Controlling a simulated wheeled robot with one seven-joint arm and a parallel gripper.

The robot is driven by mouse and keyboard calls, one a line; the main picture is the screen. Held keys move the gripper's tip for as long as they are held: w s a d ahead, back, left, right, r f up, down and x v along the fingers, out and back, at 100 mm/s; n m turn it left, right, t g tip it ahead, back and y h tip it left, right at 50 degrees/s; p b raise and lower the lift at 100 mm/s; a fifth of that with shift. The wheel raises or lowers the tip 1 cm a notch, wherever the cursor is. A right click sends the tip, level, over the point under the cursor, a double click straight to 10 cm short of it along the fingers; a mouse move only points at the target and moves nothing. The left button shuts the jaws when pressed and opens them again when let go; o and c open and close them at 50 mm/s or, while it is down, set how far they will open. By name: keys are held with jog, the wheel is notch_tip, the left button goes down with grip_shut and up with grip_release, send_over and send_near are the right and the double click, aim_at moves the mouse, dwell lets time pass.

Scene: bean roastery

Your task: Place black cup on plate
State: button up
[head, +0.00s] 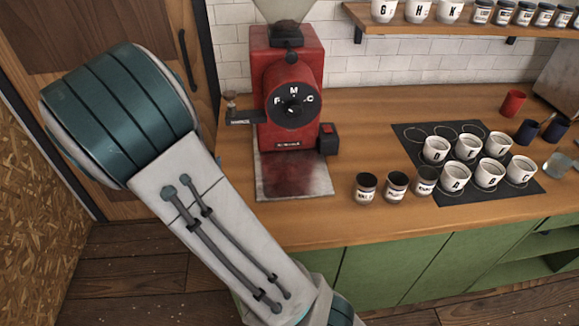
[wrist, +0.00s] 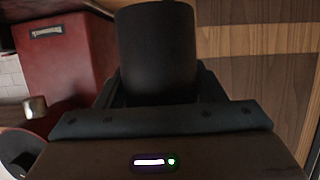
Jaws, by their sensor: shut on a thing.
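A black cup (wrist: 157,45) fills the upper middle of the wrist view. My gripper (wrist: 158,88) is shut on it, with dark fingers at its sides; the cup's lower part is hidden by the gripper. The head view shows my arm but neither my gripper nor the held cup. A flat grey metal plate (head: 292,178) lies on the counter at the foot of the red grinder (head: 291,80) in the head view. I cannot make out any other plate. The grinder's red body also shows at the left of the wrist view (wrist: 62,70).
The wooden counter (head: 350,125) is clear just right of the grinder. Several small dark jars (head: 396,186) stand near its front edge. White lettered cups (head: 456,178) stand on a black mat (head: 478,195) at the right. Red (head: 513,103) and dark cups (head: 527,131) stand beyond.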

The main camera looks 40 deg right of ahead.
jog(key=s+d+f+m+g+h, duration=0.2)
jog(key=s+d+m+g+h, duration=0.5)
jog(key=s, duration=0.4)
jog(key=shift+m+y, duration=0.3)
jog(key=shift+y, duration=0.4)
jog(key=r+p+x, duration=0.1)
jog(key=x, duration=0.5)
jog(key=d+r+p+x, duration=0.1)
jog(key=x, duration=0.5)
jog(key=r+p+x, duration=0.1)
jog(key=x, duration=0.6)
jog(key=shift+s+d+r, duration=0.25)
jog(key=shift+s, duration=0.05)
jog(key=shift+f+p, duration=0.3)
jog(key=shift+f, duration=0.2)
jog(key=shift+f, duration=0.1)
jog(key=o, duration=1)
jog(key=shift+o, duration=0.2)
